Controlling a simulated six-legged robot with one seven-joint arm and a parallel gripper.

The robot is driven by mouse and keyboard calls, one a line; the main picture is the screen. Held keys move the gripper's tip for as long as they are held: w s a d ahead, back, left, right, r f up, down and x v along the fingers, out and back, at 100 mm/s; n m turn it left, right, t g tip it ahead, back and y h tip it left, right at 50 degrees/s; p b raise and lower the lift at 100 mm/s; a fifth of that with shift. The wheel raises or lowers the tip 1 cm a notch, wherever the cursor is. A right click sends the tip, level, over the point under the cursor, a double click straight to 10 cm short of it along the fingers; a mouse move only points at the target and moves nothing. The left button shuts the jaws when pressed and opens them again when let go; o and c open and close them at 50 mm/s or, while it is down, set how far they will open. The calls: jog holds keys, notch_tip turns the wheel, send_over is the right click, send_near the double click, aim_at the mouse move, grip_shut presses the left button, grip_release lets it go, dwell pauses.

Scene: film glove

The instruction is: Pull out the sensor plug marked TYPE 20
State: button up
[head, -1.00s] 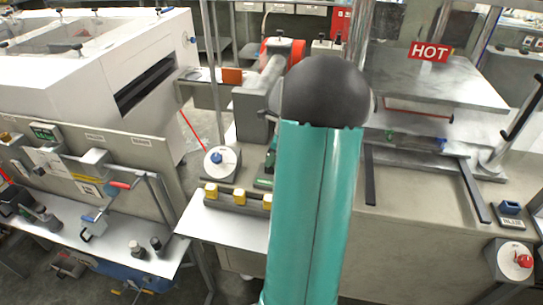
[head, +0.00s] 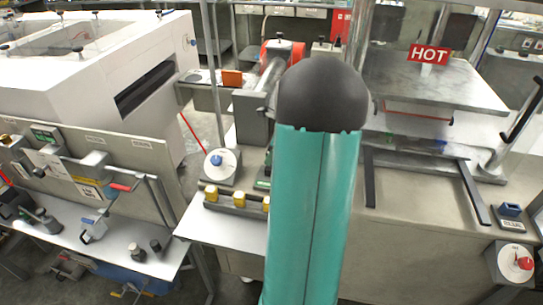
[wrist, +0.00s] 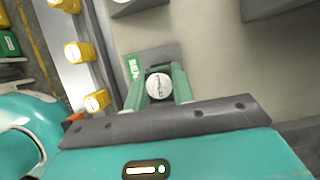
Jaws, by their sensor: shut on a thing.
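In the wrist view a round plug with a pale, marked end face (wrist: 158,87) sits between the two green fingers of my gripper (wrist: 162,84). The fingers are shut on its sides. The writing on the face is too small to read surely. A green label beginning "SEN" (wrist: 133,70) is beside it, on a grey plate. I cannot tell whether the plug is still seated in its socket. In the head view my arm hides the gripper and the plug.
Yellow blocks stand in a row on a rail (head: 239,198), also at left in the wrist view (wrist: 80,52). A grey box with a blue knob (head: 217,162) is behind the rail. A HOT sign (head: 429,54) stands on a metal plate (head: 480,85) at right.

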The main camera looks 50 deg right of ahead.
jog(key=shift+r, duration=1.85)
jog(key=shift+r, duration=1.5)
